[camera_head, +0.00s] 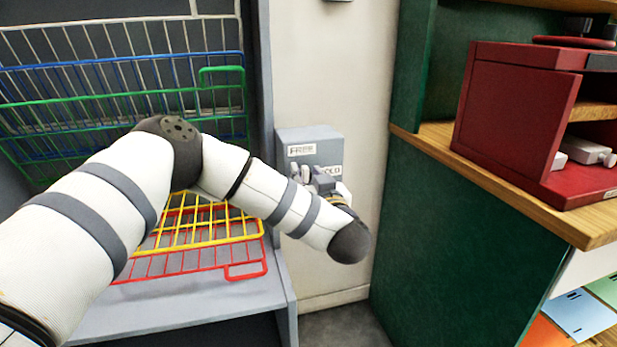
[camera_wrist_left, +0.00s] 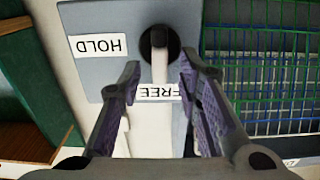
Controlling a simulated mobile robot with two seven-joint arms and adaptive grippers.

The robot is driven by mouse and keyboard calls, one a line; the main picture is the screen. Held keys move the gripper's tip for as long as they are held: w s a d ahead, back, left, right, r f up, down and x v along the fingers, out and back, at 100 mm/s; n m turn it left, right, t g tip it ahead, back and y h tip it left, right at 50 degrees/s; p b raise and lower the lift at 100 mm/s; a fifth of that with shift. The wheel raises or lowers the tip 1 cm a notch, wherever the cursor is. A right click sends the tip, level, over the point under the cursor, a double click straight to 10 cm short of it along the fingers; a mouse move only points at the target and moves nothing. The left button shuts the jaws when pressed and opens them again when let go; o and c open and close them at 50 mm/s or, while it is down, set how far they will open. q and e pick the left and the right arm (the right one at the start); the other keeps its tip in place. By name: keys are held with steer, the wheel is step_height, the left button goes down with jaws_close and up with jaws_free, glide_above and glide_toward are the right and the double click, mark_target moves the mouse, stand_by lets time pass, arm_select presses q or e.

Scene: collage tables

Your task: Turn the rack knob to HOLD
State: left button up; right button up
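The rack knob (camera_wrist_left: 158,66) has a dark round hub and a pale lever on a grey box (camera_head: 295,133) fixed to the wall beside the rack. In the left wrist view, which is upside down, the lever points at the FREE label (camera_wrist_left: 155,91). The HOLD label (camera_wrist_left: 97,46) is to one side of the hub. My left gripper (camera_wrist_left: 160,80) is open, with one finger on each side of the lever and gaps between. In the head view my left forearm and wrist hide part of the box and most of the gripper. My right gripper is not in view.
A wire rack with blue and green shelves (camera_head: 125,72) stands left of the box, with yellow and red shelves (camera_head: 190,262) lower down. A green cabinet (camera_head: 455,235) with a wooden top and a dark red case (camera_head: 510,110) stands at right.

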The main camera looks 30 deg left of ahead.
arm_select(q)
jaws_close()
